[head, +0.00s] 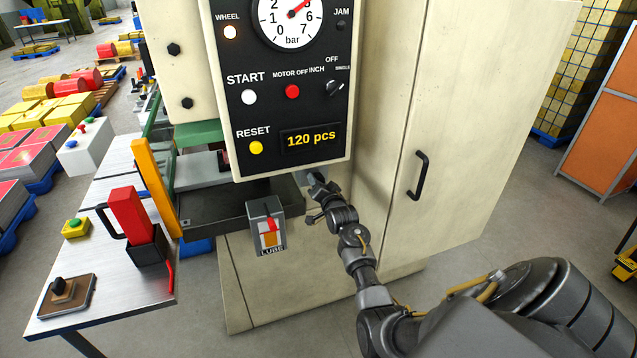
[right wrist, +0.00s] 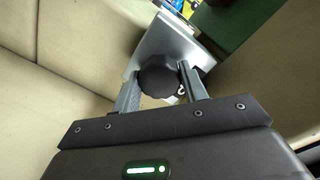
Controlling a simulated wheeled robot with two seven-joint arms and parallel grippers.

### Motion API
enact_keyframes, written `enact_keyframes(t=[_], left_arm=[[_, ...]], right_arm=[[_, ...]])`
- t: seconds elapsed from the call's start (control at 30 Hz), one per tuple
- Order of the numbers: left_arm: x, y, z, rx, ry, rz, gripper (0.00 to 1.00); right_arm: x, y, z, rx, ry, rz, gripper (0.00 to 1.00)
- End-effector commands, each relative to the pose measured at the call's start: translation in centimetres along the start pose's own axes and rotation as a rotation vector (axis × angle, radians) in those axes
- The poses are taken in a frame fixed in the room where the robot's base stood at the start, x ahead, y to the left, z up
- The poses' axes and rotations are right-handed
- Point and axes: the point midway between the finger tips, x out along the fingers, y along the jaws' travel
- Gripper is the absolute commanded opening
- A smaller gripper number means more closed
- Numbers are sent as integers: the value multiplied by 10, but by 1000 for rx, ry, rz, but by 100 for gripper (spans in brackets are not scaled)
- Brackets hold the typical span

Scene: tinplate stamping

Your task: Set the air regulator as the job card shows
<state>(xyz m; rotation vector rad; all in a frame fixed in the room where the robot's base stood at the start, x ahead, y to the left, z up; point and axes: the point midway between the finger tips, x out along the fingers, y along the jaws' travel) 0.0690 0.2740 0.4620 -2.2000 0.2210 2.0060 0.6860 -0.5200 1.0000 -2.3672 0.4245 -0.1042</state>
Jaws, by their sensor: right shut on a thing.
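The regulator's knob is a black lobed knob (right wrist: 158,76) in the right wrist view, in front of a grey metal plate (right wrist: 170,38). My right gripper (right wrist: 160,86) is shut on it, one finger on each side. In the head view my right gripper (head: 318,186) is just below the control panel and hides the knob. The pressure gauge (head: 284,24) is at the panel's top, cut off by the frame edge. Its red needle points up and right, and its scale reads in bar. I cannot make out a job card. My left gripper is out of view.
The black control panel (head: 262,110) with buttons and a 120 pcs display hangs above my right gripper. A small LUBE box (head: 267,224) is to its left, a cabinet door handle (head: 419,176) to its right. A metal table (head: 112,282) stands at left.

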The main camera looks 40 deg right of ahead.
Motion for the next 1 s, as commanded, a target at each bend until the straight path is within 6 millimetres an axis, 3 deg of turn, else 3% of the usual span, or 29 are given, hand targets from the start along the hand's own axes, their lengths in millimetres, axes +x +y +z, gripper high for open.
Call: enact_keyframes(t=[0.63, 0.67, 0.8, 1.0], left_arm=[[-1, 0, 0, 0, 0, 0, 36], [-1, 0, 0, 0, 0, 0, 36], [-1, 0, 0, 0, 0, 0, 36], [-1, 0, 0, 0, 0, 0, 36]], right_arm=[[0, 0, 1, 49, -3, 0, 20], [0, 1, 1, 49, -3, 0, 46], [0, 0, 1, 49, -3, 0, 64], [0, 0, 0, 48, -2, -1, 65]])
